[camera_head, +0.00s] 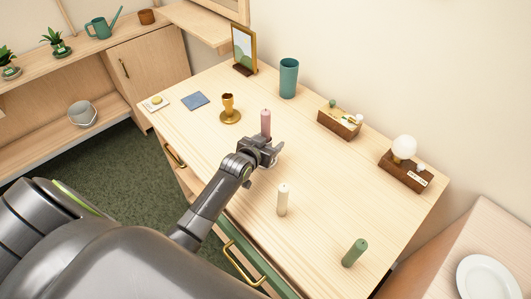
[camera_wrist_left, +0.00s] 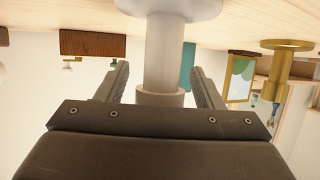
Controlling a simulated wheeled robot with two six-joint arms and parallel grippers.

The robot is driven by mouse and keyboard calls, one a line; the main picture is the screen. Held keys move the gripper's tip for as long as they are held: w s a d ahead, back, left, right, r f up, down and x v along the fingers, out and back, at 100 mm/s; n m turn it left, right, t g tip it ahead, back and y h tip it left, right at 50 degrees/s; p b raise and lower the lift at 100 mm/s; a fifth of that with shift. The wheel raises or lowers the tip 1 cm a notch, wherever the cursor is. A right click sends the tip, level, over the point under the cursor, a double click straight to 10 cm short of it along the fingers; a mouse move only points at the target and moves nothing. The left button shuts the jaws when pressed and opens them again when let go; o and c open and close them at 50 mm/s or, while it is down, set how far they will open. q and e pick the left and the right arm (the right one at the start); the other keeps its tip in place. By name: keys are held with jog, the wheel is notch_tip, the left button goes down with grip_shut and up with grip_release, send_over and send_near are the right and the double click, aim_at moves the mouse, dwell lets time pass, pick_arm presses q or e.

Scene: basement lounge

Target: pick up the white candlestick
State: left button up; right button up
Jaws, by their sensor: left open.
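The white candlestick (camera_wrist_left: 164,45) shows large in the left wrist view, which is upside down. Its wide round base (camera_wrist_left: 170,6) rests on the wooden top. My left gripper (camera_wrist_left: 160,70) is open, with one finger on each side of the stem near its collar; I see gaps beside the stem. In the head view my left gripper (camera_head: 270,149) hides most of the candlestick. A pink candle (camera_head: 265,121) rises just behind the gripper; it seems to stand in the candlestick, but the join is hidden. My right gripper is not in view.
A brass candlestick (camera_head: 230,112) stands to the left. A teal cup (camera_head: 288,78), a picture frame (camera_head: 243,49) and two wooden boxes (camera_head: 338,122) (camera_head: 405,175) line the back.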

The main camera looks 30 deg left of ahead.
pick_arm(q)
jog(key=shift+c, duration=0.4)
jog(key=c, duration=1)
jog(key=shift+r, duration=0.1)
